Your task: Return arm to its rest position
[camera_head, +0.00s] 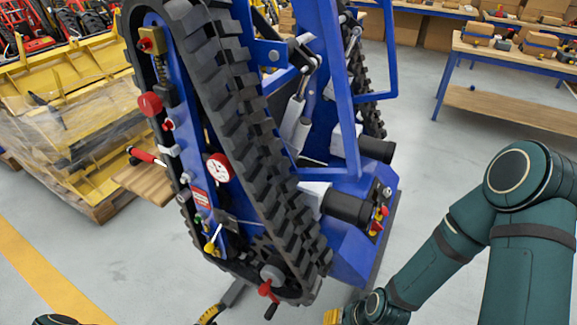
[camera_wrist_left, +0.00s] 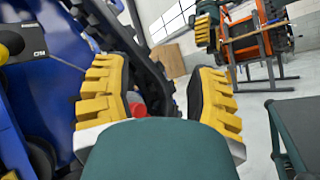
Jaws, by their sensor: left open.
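My left gripper (camera_wrist_left: 160,98) is open in the left wrist view, its two yellow-padded fingers spread apart. A small red part (camera_wrist_left: 138,108) shows in the gap between them, and I cannot tell how far beyond the fingers it lies. In the head view a yellow fingertip of the left gripper (camera_head: 209,314) shows at the bottom edge, just below the tracked carrier. The blue tracked carrier (camera_head: 345,240) stands tilted in front of me. My right arm (camera_head: 440,262) comes in from the right; a yellow bit of its gripper (camera_head: 332,316) shows at the bottom edge, the rest cut off.
The carrier's black track (camera_head: 238,130) has levers and red knobs (camera_head: 219,167) along its side. Wrapped yellow parts (camera_head: 75,120) sit on a pallet at left. A wooden-topped workbench (camera_head: 515,50) stands at back right. Grey floor (camera_head: 425,150) is clear between carrier and bench.

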